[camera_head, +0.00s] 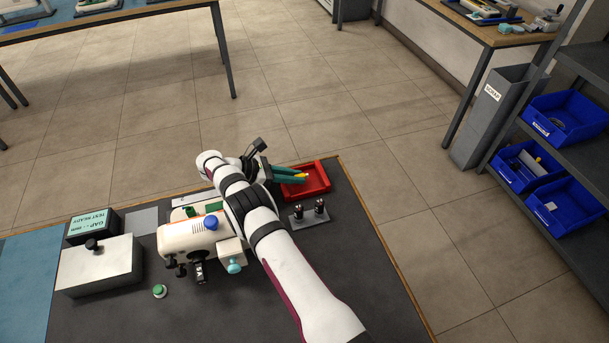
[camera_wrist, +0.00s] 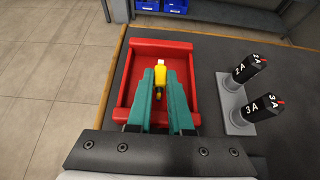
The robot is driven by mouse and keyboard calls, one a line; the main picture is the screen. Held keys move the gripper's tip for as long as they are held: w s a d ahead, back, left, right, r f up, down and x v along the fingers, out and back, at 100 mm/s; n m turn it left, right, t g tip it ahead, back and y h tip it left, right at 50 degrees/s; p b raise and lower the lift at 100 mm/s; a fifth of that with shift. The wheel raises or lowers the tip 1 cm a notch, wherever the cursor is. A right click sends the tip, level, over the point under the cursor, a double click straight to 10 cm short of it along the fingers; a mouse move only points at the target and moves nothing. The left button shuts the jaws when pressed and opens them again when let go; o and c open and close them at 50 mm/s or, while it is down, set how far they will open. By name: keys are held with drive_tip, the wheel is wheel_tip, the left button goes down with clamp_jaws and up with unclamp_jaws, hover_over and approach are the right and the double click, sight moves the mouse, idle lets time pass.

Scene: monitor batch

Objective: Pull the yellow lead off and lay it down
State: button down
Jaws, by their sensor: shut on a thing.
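The yellow lead (camera_wrist: 159,78) is a short yellow piece with a pale tip. My gripper (camera_wrist: 161,88) has teal fingers, shut on the yellow lead, with the pale end pointing away from the wrist. The lead and fingertips are over the red tray (camera_wrist: 186,48); I cannot tell whether the lead touches the tray floor. In the head view, the yellow lead (camera_head: 301,176) shows at the fingertips of my gripper (camera_head: 300,177), over the red tray (camera_head: 325,178). The lead's rear part is hidden between the fingers.
A grey holder (camera_head: 310,217) with two black pieces labelled "A" stands beside the tray. A cream device with a blue knob (camera_head: 211,222) is left of my arm. A white box (camera_head: 100,266), a display (camera_head: 92,225) and a green button (camera_head: 159,291) are farther left. The table edge is close behind the tray.

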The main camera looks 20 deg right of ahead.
drive_tip(key=c, duration=0.7)
unclamp_jaws()
drive_tip(key=shift+c, duration=0.2)
drive_tip(key=v, duration=0.7)
drive_tip(key=shift+a+r, duration=0.15)
drive_tip(key=shift+a, duration=0.05)
